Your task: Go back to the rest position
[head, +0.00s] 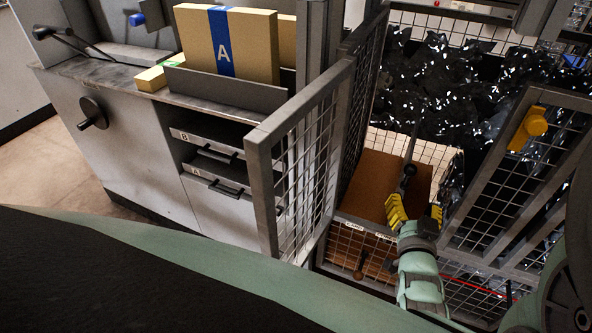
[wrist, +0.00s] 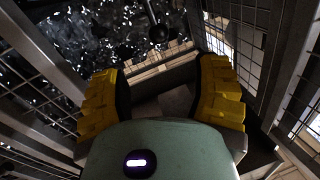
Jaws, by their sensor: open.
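My gripper (head: 418,207) is at the end of my green arm, with yellow ribbed fingers set apart and nothing seen between them. It is in front of a wire-mesh cage, over the brown board (head: 388,186) inside. In the wrist view both yellow fingers of my gripper (wrist: 166,92) show spread apart. A dark lever with a round knob (wrist: 158,33) is beyond the fingertips; I cannot tell whether it touches them. No marked rest position shows.
An open mesh gate (head: 300,165) stands left of my arm, and a mesh panel with a yellow latch (head: 529,127) stands right. Dark shiny scrap (head: 440,85) fills the back. A counter holds a tan ream package marked A (head: 255,50). Floor is clear at far left.

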